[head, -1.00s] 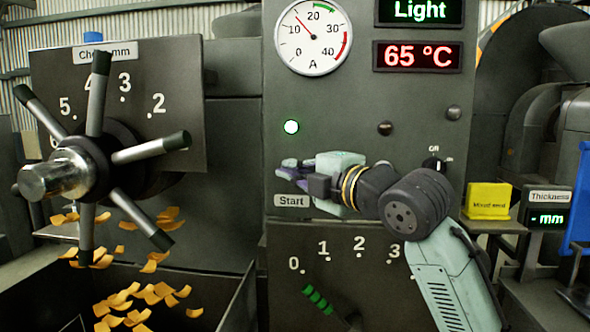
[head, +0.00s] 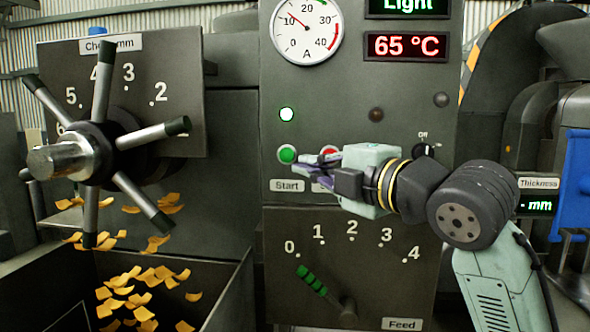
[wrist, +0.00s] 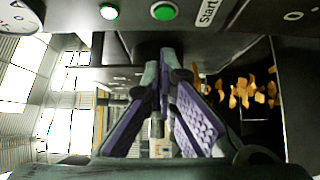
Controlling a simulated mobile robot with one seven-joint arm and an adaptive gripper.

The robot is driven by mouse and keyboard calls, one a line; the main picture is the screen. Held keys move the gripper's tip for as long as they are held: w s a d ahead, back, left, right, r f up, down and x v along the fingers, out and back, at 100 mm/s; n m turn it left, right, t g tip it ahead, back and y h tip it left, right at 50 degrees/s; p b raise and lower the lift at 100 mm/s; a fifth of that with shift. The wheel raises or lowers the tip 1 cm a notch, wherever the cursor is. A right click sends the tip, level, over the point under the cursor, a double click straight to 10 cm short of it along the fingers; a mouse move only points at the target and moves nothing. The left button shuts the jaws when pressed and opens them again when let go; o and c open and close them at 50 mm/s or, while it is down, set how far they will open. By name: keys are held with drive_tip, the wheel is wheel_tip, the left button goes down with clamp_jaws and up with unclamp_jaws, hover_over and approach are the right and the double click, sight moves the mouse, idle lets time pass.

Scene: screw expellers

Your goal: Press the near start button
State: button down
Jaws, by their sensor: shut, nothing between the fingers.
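The green start button (head: 287,154) sits on the grey control panel above its "Start" label (head: 287,186). It is uncovered in the head view. In the wrist view the green button (wrist: 164,11) is at the top, left of the Start label, above the fingertips. My gripper (head: 310,168) is shut and empty, its purple-padded fingers pointing left, to the right of the green button and apart from it in the picture. It partly hides a red button (head: 328,154). In the wrist view my fingertips (wrist: 163,52) meet below the green button.
A lit green lamp (head: 287,114) is above the button. A feed lever with a green grip (head: 312,280) is below. A spoked handwheel (head: 90,155) and a bin of yellow flakes (head: 140,290) are at left. A rotary switch (head: 425,150) is right of my gripper.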

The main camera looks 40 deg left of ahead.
drive_tip(key=shift+v, duration=1.45)
drive_tip(key=shift+s+a+r, duration=0.1)
drive_tip(key=shift+s, duration=0.05)
